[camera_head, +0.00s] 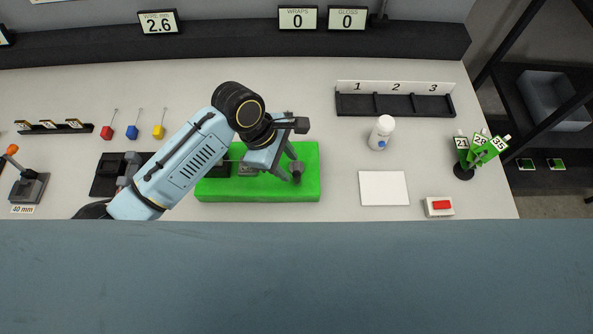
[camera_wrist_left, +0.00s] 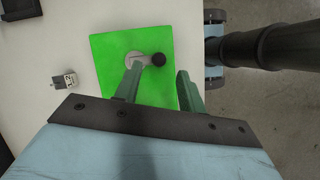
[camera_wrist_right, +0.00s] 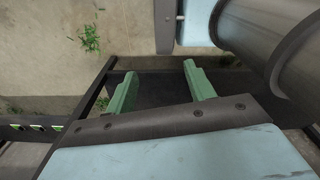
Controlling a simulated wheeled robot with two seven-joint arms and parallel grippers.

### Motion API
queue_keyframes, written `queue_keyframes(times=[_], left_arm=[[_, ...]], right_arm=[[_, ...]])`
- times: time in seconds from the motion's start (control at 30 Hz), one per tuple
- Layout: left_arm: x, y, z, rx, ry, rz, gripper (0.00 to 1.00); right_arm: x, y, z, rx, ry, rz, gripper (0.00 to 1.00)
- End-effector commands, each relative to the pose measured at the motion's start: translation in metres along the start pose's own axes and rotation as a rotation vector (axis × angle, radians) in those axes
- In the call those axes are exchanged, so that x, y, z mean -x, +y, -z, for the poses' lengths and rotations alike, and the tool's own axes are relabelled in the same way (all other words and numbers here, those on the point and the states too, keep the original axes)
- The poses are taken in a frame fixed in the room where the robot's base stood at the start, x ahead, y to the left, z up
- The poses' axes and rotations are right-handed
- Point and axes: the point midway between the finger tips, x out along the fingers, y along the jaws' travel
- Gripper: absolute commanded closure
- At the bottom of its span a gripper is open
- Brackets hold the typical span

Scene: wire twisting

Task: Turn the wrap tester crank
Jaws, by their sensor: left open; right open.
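The wrap tester stands on a bright green base (camera_head: 308,190) at the middle of the table; the base also fills the middle of the left wrist view (camera_wrist_left: 105,75). Its crank shows there as a pale metal hub and arm (camera_wrist_left: 134,60) with a round black knob (camera_wrist_left: 159,59). My left gripper (camera_wrist_left: 160,72) is open above the base. In the head view my left arm and gripper hide much of the tester. My right gripper (camera_wrist_right: 160,75) is open and empty, away from the table.
A white bottle (camera_head: 381,133), a white pad (camera_head: 383,188) and a red-button box (camera_head: 439,206) stand to the right. Small red, blue and yellow blocks (camera_head: 132,132) lie at left. A black three-slot rack (camera_head: 394,104) is behind. Wraps and gloss displays read 0.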

Motion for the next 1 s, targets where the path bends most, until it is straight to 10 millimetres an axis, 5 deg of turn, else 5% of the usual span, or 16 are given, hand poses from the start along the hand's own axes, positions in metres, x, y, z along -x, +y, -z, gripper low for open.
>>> queue_keyframes(times=[0.3, 0.73, 1.0], left_arm=[[-0.052, 0.000, 0.000, 0.000, 0.000, 0.001, 0.60], [-0.063, 0.000, 0.000, -0.001, 0.000, -0.001, 0.60], [-0.063, 0.000, 0.000, -0.001, 0.000, 0.000, 0.93]], right_arm=[[0.002, 0.006, 0.038, 0.001, 0.061, -0.007, 0.46], [0.002, 0.004, 0.023, 0.001, 0.037, -0.005, 0.46], [0.002, 0.005, 0.021, 0.001, 0.034, -0.006, 0.46]])
